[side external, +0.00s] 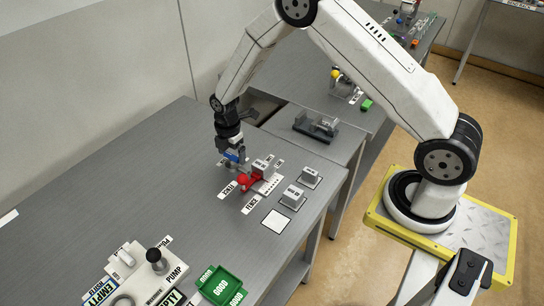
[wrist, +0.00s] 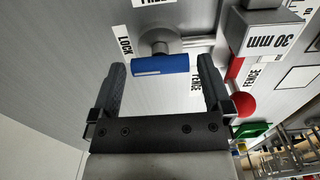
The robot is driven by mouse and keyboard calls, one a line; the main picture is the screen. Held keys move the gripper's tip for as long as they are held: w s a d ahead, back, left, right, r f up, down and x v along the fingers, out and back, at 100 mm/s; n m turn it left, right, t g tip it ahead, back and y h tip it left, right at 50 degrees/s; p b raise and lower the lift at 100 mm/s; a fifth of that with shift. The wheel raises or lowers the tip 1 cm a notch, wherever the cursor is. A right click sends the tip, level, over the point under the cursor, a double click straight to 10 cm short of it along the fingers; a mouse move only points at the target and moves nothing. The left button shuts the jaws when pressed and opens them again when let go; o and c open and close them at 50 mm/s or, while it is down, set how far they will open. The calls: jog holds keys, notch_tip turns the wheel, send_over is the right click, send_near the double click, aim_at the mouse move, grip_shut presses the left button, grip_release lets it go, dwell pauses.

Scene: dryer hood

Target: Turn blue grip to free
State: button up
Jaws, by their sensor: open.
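The blue grip (wrist: 160,66) is a short bar with a white line, on a grey round hub. In the wrist view it lies crosswise between the fingers of my gripper (wrist: 162,74). The fingers are open, one past each end, with visible gaps. The LOCK label (wrist: 124,42) is just beyond its left end. The FREE label (wrist: 152,2) is at the top edge, partly cut off.
A red knob (wrist: 244,105) on a red bar is close right of the right finger, by a FENCE label. A grey block marked 30 mm (wrist: 268,33) stands beyond.

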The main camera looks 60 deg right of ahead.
jog(key=c, duration=1.1)
jog(key=shift+m, duration=0.3)
jog(key=m, duration=0.8)
jog(key=shift+m, duration=0.3)
jog(key=m, duration=0.4)
jog(key=shift+m, duration=0.3)
jog(key=m, duration=0.4)
